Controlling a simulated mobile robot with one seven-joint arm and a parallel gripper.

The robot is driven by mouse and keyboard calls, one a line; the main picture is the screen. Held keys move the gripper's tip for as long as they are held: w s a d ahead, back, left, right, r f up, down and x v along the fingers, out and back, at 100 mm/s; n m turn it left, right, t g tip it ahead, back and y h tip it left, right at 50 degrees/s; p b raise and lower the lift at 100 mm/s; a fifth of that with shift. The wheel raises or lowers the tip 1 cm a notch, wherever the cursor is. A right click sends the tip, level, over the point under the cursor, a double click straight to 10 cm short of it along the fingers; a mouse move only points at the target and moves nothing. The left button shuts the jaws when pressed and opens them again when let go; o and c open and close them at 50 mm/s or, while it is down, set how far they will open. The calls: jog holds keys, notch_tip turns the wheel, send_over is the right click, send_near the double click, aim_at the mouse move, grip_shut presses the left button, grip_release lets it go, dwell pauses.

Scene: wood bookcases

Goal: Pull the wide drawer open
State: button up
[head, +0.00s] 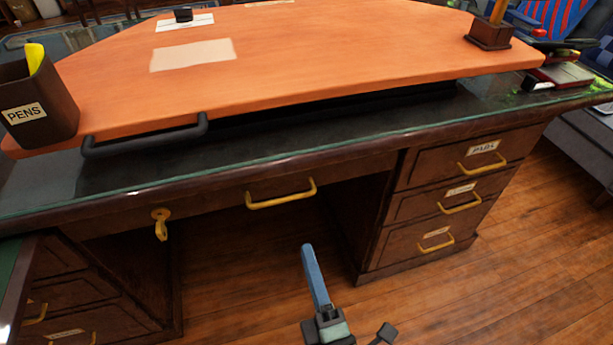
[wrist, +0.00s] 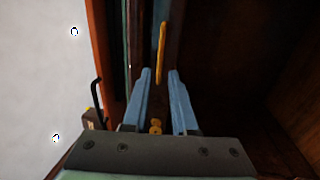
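The wide drawer (head: 225,200) is the long dark wood front under the middle of the desk top, and it looks shut. Its brass bar handle (head: 281,194) is at the front's centre-right; it also shows upright in the wrist view (wrist: 162,52). A brass key (head: 161,224) hangs at the drawer front left of the handle. My gripper (head: 308,250) is in front of and below the handle in the head view. In the wrist view its two blue fingers (wrist: 160,75) are apart with nothing between the tips, and the handle lies beyond them. I see no contact.
A side pedestal with several handled drawers (head: 440,210) stands at the right, another (head: 75,295) at the left. An orange board (head: 300,50) with a black handle (head: 145,138) and a pens cup (head: 35,105) covers the desk top. The floor (head: 235,285) before the knee space looks clear.

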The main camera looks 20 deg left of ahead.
aim_at(289, 198)
jog(key=b+x, duration=0.2)
jog(key=x, duration=1.1)
jog(key=shift+s+a+f+b, duration=0.1)
jog(key=shift+f+b, duration=0.05)
jog(key=shift+b, duration=0.25)
grip_shut()
dwell(0.7)
